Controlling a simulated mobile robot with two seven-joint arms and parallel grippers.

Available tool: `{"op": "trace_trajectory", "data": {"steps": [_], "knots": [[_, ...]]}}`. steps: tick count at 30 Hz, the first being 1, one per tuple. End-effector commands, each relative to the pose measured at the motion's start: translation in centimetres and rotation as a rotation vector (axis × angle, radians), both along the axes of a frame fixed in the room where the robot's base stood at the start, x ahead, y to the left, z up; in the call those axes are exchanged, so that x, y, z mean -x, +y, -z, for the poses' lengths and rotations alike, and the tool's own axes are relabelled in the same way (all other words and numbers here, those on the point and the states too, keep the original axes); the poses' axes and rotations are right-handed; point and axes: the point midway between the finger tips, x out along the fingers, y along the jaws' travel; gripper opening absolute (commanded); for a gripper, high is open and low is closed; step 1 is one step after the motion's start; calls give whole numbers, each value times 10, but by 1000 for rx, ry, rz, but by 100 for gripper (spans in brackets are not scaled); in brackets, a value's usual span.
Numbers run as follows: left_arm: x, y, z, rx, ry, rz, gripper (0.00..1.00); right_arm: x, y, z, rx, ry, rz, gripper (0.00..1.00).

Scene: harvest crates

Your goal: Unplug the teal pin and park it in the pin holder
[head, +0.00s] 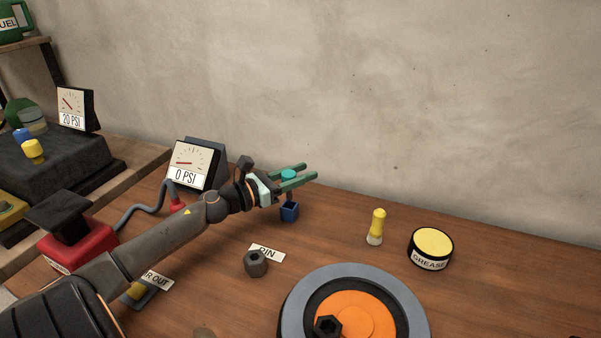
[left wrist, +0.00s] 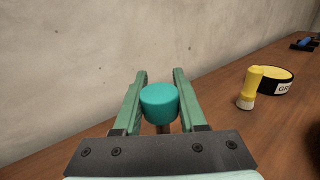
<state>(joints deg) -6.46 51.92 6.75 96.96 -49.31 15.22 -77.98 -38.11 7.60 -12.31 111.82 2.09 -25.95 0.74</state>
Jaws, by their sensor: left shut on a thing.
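My left gripper (head: 298,177) is shut on the teal pin (head: 288,174). The pin's round teal head sits between the two green fingers in the left wrist view (left wrist: 159,102), and a thin shank shows below it. A small blue open-topped block (head: 289,212) is directly below the pin in the head view; I cannot tell whether the shank touches it. A dark hexagonal piece with a hole (head: 256,265) stands on the bench, partly covering a white label (head: 267,252) that seems to read PIN. My right gripper is not in view.
A gauge reading 0 PSI (head: 193,165) stands left of the gripper. A yellow-topped peg (head: 377,225) and a grease tin (head: 430,250) stand to the right. A grey and orange wheel (head: 293,312) lies in front. The bench is clear between blue block and peg.

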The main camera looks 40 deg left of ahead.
Motion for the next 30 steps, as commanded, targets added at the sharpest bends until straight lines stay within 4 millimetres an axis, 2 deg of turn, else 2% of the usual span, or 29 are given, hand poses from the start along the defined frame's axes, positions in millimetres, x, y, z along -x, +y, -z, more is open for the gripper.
{"op": "trace_trajectory", "data": {"steps": [6,30], "knots": [[0,0,4,0,-1,-1,0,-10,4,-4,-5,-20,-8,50],[0,0,4,-1,0,-1,0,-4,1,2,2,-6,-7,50]]}}
